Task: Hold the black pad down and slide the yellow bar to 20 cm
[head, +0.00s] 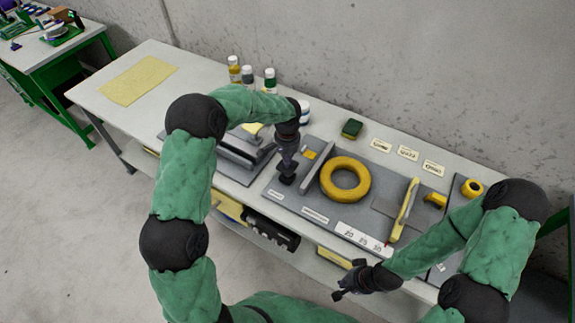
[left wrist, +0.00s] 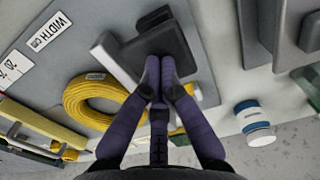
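The black pad (left wrist: 160,45) lies at the end of a light bar on the grey board, and it also shows in the head view (head: 285,179). My left gripper (head: 288,168) is above the pad; in the left wrist view (left wrist: 158,68) its fingers are together at the pad's edge. Contact is not clear. The yellow bar (head: 404,209) stands on the board right of the yellow ring, beside a white scale (head: 360,238) marked 20, 25, 30. My right gripper (head: 346,287) is low, in front of the bench edge, apart from the bar; its fingers are too small to read.
A yellow cable ring (head: 361,190) lies between pad and yellow bar. Grey blocks (head: 240,150) stand left of the pad. A yellow sheet (head: 138,80) lies at far left.

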